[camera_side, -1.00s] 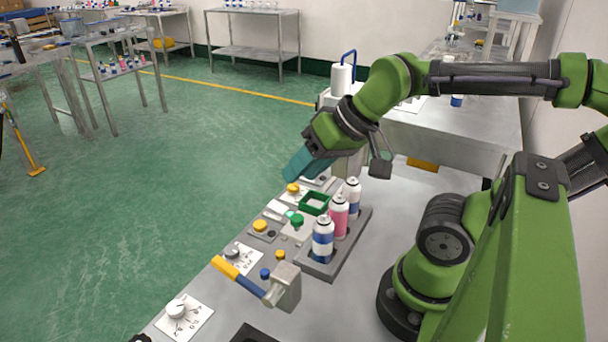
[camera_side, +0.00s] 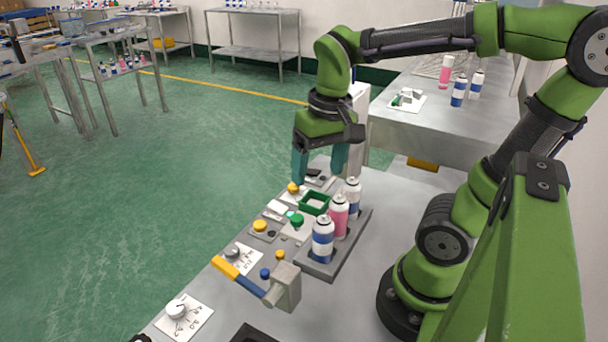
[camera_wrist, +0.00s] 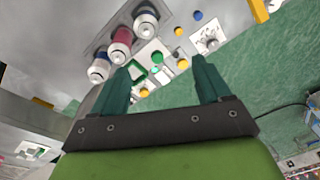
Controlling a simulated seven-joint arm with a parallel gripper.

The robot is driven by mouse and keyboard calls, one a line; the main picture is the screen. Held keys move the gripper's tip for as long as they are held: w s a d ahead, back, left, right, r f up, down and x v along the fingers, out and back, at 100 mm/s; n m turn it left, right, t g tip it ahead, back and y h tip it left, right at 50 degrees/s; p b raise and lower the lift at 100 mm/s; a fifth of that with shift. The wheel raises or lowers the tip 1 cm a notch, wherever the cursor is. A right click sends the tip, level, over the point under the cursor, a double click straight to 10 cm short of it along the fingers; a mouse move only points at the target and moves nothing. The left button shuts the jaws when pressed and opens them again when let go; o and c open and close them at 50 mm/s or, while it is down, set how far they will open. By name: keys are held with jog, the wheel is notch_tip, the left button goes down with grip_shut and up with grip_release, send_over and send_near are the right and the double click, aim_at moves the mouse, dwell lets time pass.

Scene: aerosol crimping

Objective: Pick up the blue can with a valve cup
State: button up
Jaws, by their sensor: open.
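A grey tray (camera_side: 318,268) holds a row of three upright cans. The front blue and white can (camera_side: 323,238) and the back blue and white can (camera_side: 353,198) stand either side of a pink can (camera_side: 339,218). In the wrist view, the back can (camera_wrist: 99,70), pink can (camera_wrist: 120,42) and front can (camera_wrist: 147,22) show in the upper left. The cans have small tops; I cannot tell which carries a valve cup. My gripper (camera_side: 319,177) points down, open and empty, above and left of the back can. Its fingers (camera_wrist: 162,66) are well apart, touching no can.
A green square frame (camera_side: 314,203) and several buttons lie left of the tray. A yellow and blue lever (camera_side: 240,276) sits in front on a grey block (camera_side: 286,286). Behind, a table (camera_side: 430,130) carries more cans. The bench right of the tray is clear.

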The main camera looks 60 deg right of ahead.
jog(key=s+g, duration=0.1)
jog(key=m, duration=0.1)
send_near(323, 231)
jog(key=f, duration=0.2)
jog(key=d+f, duration=0.1)
jog(key=f, duration=0.3)
jog(key=shift+w+d, duration=0.35)
jog(key=shift+w, duration=0.05)
jog(key=shift+w+f, duration=0.1)
jog(key=shift+f, duration=2.95)
jog(key=c, duration=1.2)
